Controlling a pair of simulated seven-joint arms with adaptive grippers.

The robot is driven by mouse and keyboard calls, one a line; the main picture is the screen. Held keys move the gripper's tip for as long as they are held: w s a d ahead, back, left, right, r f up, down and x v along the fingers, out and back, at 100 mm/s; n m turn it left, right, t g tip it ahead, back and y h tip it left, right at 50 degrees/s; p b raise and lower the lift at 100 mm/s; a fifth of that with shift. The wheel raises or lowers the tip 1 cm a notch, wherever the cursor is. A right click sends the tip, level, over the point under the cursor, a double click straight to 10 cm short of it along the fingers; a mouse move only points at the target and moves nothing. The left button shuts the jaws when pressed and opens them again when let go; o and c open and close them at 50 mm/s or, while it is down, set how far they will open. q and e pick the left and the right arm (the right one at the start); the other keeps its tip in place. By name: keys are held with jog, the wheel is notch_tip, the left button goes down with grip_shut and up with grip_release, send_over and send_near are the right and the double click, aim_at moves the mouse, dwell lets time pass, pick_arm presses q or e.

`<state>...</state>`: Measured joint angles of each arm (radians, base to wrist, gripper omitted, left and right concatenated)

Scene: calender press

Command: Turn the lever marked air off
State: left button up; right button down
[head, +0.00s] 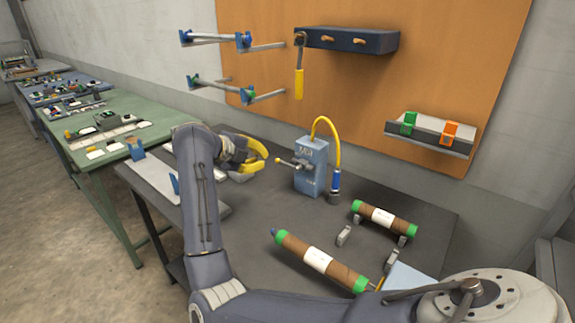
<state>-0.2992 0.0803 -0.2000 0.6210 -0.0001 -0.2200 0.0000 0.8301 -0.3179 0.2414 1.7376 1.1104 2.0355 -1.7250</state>
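My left gripper is not in view.
A yellow hose (332,124) arches from the box to a blue fitting (336,181). Two brown rolls with green ends (318,260) (385,219) lie at the right. A yellow-handled lever (299,82) hangs on the orange board (440,70).

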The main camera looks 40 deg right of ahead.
aim_at(287, 165)
dwell(0.4)
jog(key=x, duration=1.4)
jog(key=shift+a+f, duration=0.1)
jog(key=shift+f, duration=0.05)
